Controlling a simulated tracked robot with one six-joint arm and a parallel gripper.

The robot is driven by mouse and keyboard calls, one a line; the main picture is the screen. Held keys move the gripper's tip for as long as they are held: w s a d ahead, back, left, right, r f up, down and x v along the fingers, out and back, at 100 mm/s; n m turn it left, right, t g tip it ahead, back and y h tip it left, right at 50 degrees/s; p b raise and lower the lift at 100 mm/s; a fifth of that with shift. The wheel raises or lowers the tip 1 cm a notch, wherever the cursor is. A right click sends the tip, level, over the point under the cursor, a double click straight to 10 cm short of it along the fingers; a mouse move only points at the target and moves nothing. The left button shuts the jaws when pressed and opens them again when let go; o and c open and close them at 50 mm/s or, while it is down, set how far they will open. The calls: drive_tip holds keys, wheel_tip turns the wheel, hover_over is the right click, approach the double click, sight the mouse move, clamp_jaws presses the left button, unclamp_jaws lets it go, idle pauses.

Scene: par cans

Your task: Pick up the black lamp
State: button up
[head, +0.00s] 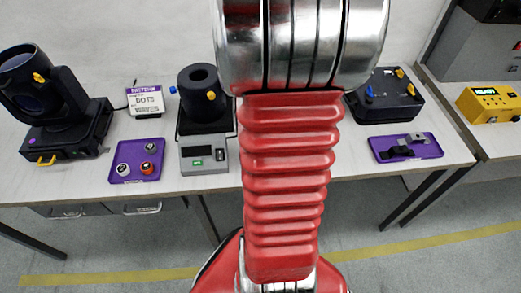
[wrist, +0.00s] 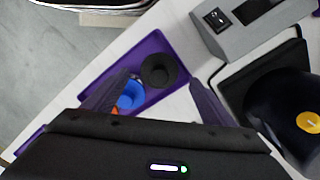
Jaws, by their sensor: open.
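The black lamp (wrist: 159,70), a small round piece with a dark hollow centre, sits on a purple tray (wrist: 166,41) in the wrist view. My gripper (wrist: 160,80) is open, its two dark fingers on either side of the lamp in the picture and apart from it. I cannot tell how far above the tray the fingertips are. A blue piece (wrist: 130,96) with some orange lies beside the lamp, partly behind the left finger. In the head view the purple tray (head: 124,178) holds small round pieces; I cannot tell which is the lamp. My gripper is hidden there.
Another purple tray (head: 428,149) and a black box (head: 388,98) are at right.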

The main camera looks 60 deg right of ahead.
drive_tip(key=shift+f, duration=1.8)
drive_tip(key=shift+c, duration=0.5)
drive_tip(key=c, duration=1.2)
drive_tip(key=shift+r, duration=0.1)
wheel_tip(320, 180, up, 10)
